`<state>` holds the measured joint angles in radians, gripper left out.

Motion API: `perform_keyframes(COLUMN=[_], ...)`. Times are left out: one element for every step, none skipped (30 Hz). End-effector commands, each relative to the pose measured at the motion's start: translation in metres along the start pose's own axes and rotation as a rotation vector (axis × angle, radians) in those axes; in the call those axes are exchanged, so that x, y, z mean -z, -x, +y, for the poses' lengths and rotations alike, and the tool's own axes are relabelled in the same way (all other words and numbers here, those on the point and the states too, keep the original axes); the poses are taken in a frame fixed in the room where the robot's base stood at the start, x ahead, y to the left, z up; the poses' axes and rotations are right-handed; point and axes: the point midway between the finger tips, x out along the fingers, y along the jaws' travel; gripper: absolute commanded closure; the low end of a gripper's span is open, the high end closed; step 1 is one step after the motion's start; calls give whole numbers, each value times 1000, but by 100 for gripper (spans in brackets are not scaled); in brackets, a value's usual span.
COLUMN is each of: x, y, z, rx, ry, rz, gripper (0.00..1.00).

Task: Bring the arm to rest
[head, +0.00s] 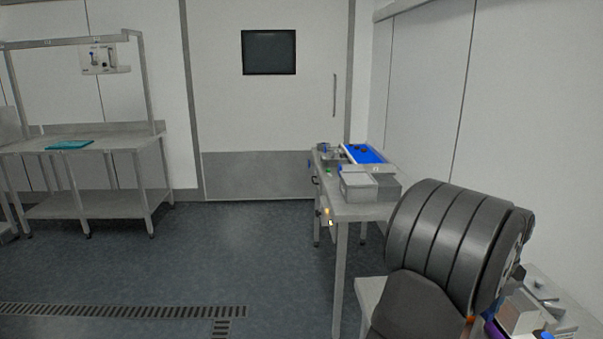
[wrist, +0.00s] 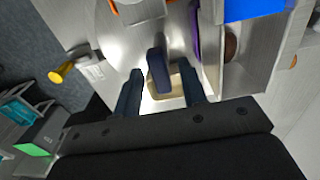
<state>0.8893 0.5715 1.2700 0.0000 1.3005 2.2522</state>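My gripper (wrist: 162,74) shows in the wrist view with its two dark fingers spread apart. A dark blue, rounded block (wrist: 158,72) appears between the fingers, with gaps on both sides, so neither finger touches it. A cream-coloured thing (wrist: 176,86) shows just behind that block. In the head view my dark grey arm fills the lower right and hides the gripper.
A steel table (head: 345,212) with grey bins (head: 360,188) and a blue tray (head: 366,156) stands beyond my arm. A steel bench (head: 100,143) is at the left. The floor between is clear. In the wrist view a yellow knob (wrist: 58,76) sticks out at the left.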

Motion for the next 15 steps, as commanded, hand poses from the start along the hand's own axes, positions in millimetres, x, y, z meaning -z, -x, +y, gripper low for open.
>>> perform_keyframes(x=[0,0,0,0,0,0,0,0,0,0,0,0,0,0,0], y=[0,0,0,0,0,0,0,1,2,4,6,9,13,17,23], z=[0,0,0,0,0,0,0,0,0,0,0,-1,-1,0,-1], rx=[0,0,0,0,0,0,0,0,1,1,2,3,2,2,3], ry=[0,0,0,0,0,0,0,0,0,0,0,0,0,0,0], rz=[0,0,0,0,0,0,0,0,-1,-1,-1,-2,-2,-2,-3], gripper=[62,62,62,62,62,62,62,62,62,62,62,62,62,62,62])
